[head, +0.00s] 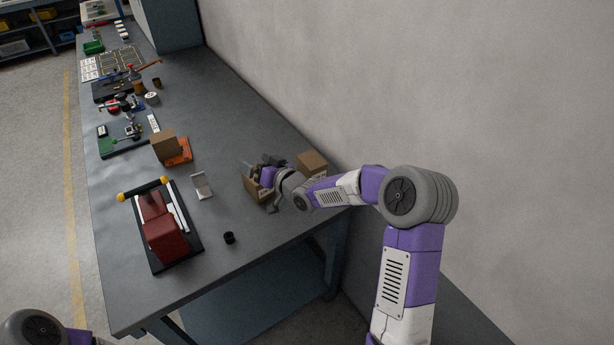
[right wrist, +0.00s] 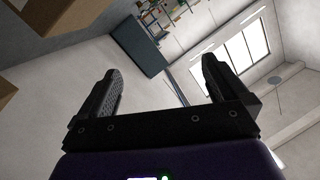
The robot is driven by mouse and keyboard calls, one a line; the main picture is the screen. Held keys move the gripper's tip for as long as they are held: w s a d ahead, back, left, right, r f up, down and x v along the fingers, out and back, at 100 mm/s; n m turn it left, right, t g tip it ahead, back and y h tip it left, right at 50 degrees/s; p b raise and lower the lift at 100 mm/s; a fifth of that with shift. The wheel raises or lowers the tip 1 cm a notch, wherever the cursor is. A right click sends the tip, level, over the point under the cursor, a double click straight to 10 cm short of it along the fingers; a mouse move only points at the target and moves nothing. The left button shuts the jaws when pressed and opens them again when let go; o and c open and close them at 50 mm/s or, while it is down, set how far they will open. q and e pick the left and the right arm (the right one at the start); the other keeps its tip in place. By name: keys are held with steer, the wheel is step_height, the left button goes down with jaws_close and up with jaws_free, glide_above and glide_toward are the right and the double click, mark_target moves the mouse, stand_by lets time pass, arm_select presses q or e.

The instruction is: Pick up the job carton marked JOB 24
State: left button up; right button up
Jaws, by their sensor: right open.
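Several brown cartons stand on the grey bench, and no JOB 24 marking is readable on any. One carton (head: 258,190) is at the bench's right side, partly hidden by my right gripper (head: 259,171). Another carton (head: 312,161) stands behind my right wrist, near the wall. A third carton (head: 164,146) is by an orange-red piece further left. In the right wrist view, my right gripper (right wrist: 162,82) has its fingers wide apart with nothing between them. Brown box faces (right wrist: 48,12) show at that view's upper left, outside the fingers. My left gripper is out of view.
A dark red device (head: 160,228) on a black base lies at the bench's front left. A small open white box (head: 201,187) and a black cup (head: 229,238) are nearby. Tools and trays fill the far end. The wall (head: 400,90) runs along the right.

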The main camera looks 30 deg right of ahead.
mark_target(312, 164)
steer(key=s+d+f+h, duration=0.1)
steer(key=d+f, duration=0.1)
steer(key=d, duration=0.4)
steer(key=s+d+f+n+g+h+b, duration=0.1)
steer(key=d+f+h, duration=0.1)
steer(key=d, duration=0.4)
steer(key=s+d+f+g+h, duration=0.1)
steer(key=s+d+f, duration=0.1)
steer(key=d, duration=0.5)
steer(key=shift+d+f+n, duration=0.1)
steer(key=shift+f+n, duration=0.3)
steer(key=shift+f, duration=0.2)
steer(key=shift+s+d+f+g+h+b, duration=0.15)
steer(key=shift+s+d+f+h+b, duration=0.15)
steer(key=shift+f, duration=0.25)
steer(key=shift+s+d+f+g+h+b, duration=0.15)
steer(key=shift+f+b, duration=0.2)
steer(key=shift+f, duration=0.2)
steer(key=shift+x, duration=0.9)
steer(key=b+x, duration=0.1)
steer(key=x, duration=0.5)
steer(key=shift+a+r+b, duration=0.2)
steer(key=shift+r+b, duration=0.05)
steer(key=shift+b, duration=0.1)
steer(key=shift+r, duration=0.1)
steer(key=c, duration=1.1)
